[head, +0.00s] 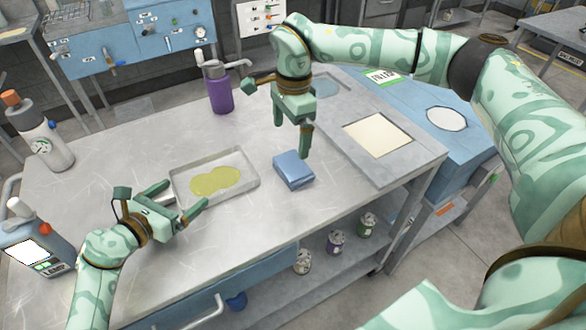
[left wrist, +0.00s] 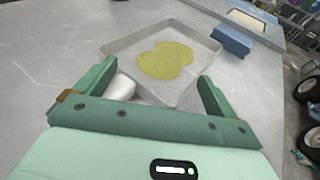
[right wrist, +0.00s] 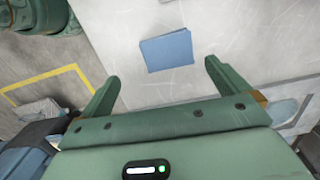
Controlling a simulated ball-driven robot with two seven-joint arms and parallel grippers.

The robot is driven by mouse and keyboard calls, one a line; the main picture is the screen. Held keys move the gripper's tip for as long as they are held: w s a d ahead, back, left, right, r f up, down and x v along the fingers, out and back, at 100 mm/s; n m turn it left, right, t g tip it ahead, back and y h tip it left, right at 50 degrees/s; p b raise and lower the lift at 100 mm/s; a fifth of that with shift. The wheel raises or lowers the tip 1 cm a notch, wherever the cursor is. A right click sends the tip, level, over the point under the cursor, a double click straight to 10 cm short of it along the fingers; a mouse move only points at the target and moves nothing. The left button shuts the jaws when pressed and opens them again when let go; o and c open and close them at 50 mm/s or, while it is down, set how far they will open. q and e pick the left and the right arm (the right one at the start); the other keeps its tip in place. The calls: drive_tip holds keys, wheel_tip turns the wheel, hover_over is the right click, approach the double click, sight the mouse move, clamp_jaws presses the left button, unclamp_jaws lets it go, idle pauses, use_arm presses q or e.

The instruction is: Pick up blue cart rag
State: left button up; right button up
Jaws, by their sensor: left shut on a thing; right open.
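The blue cart rag (head: 293,170) is a folded blue block lying flat on the metal tabletop, right of the shallow tray. It also shows in the right wrist view (right wrist: 167,50) and at the top of the left wrist view (left wrist: 231,42). My right gripper (head: 292,140) is open and empty above the rag, pointing down, with the rag beyond its fingertips. My left gripper (head: 182,194) is at the left end of the clear tray (head: 246,197), its fingers on either side of that end. A white rounded thing (left wrist: 121,87) shows between its fingers.
The tray holds a yellow-green puddle (head: 216,181). A purple pump bottle (head: 220,95) stands behind it. A cream panel (head: 378,136) lies right of the rag. The tabletop before the rag is clear.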

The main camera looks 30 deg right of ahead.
sight(293, 166)
drive_tip(key=shift+h, duration=0.4)
drive_tip(key=f, duration=0.8)
drive_tip(key=d+f, duration=0.1)
drive_tip(key=f, duration=0.3)
drive_tip(key=shift+w, duration=0.25)
drive_tip(key=c, duration=0.7)
